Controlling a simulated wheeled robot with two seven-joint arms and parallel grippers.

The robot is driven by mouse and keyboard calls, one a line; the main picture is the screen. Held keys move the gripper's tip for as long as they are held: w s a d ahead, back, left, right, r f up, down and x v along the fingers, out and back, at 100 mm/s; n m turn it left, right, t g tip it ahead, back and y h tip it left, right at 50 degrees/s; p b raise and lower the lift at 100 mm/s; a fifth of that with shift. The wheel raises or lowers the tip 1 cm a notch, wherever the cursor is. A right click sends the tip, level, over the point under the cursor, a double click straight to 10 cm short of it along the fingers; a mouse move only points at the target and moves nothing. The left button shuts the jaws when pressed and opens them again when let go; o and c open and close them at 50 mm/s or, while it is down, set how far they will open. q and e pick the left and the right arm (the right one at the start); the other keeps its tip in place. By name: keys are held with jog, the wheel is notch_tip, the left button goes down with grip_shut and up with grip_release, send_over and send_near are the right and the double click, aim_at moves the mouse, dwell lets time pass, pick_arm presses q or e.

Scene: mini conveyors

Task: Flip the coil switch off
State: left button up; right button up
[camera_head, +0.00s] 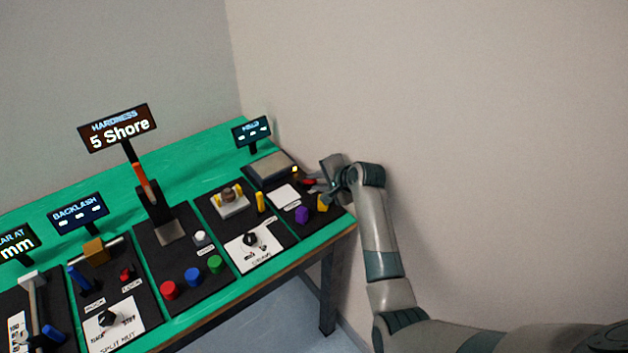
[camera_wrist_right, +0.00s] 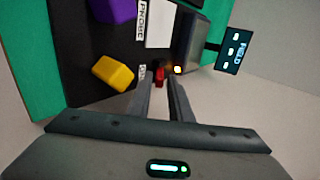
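The coil switch (camera_head: 309,182) is a small red lever on the black panel at the far right end of the green table. In the right wrist view the red lever (camera_wrist_right: 159,76) shows between and just beyond my fingertips, beside a lit yellow lamp (camera_wrist_right: 177,70). The lamp (camera_head: 295,169) also glows in the head view. My right gripper (camera_head: 318,186) reaches in from the right at the lever. In the wrist view its two fingers (camera_wrist_right: 160,88) stand apart with a narrow gap. I cannot tell whether they touch the lever. My left gripper is out of view.
On the same panel are a purple block (camera_head: 302,215), a yellow block (camera_head: 322,203), a white pad (camera_head: 285,195) and a grey box (camera_head: 270,167). The FIELD display (camera_head: 251,131) stands behind. Other control panels fill the table leftward. A wall rises close behind.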

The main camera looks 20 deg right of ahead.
jog(key=shift+x, duration=0.95)
grip_shut()
